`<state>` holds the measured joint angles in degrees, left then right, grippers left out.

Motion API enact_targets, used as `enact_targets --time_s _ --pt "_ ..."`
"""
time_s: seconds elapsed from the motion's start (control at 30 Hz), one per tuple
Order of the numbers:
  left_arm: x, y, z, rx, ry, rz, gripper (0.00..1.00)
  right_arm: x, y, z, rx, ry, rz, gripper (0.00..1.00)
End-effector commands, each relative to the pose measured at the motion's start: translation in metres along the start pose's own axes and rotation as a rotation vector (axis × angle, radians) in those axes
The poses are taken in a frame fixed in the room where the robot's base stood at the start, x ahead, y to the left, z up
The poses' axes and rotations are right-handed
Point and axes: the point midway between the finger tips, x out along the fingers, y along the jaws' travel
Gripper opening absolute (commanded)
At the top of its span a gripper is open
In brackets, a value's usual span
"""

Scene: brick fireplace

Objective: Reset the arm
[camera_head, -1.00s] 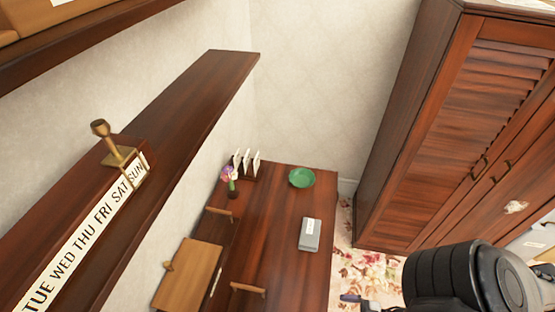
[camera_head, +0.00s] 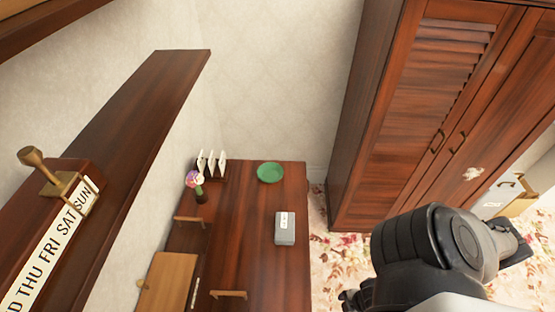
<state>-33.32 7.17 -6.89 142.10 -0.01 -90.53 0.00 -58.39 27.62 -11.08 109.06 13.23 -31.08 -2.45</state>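My black arm link (camera_head: 430,245) comes in at the bottom right, above the flowered carpet. A small dark part of mine (camera_head: 352,299) shows at the bottom edge beside it, too little to tell if it is a gripper. No gripper fingertips can be made out in the head view. My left arm is not in view.
A wooden weekday slider (camera_head: 62,215) sits on a shelf (camera_head: 150,105) at left. Below, a wooden desk (camera_head: 255,225) holds a green bowl (camera_head: 270,173), a grey box (camera_head: 285,228) and a flower vase (camera_head: 199,192). A tall wardrobe (camera_head: 400,120) stands right, with flowered carpet (camera_head: 335,250) between.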

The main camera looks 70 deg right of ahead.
Motion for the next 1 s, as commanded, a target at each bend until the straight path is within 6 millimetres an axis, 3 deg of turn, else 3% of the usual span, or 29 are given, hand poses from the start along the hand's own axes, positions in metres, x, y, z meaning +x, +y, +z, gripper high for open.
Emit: enact_targets --time_s 0.17,0.37,0.47,0.6,0.83,1.0 --pt "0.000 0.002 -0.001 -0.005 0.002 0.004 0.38 -0.023 -0.008 0.000 -0.011 -0.263 0.021 0.95" --pt "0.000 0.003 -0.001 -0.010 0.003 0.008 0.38 -0.056 -0.009 -0.031 0.007 -0.430 0.078 0.95" --pt "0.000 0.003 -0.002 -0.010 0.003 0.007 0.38 -0.074 -0.008 -0.060 0.032 -0.451 0.111 0.95" --pt "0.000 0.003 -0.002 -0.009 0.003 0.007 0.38 -0.095 -0.006 -0.116 0.075 -0.368 0.150 0.95" --pt "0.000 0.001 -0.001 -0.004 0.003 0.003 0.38 -0.117 -0.002 -0.204 0.143 -0.126 0.172 0.95" --pt "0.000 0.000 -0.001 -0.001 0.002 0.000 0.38 -0.121 0.004 -0.262 0.190 0.012 0.170 0.95"
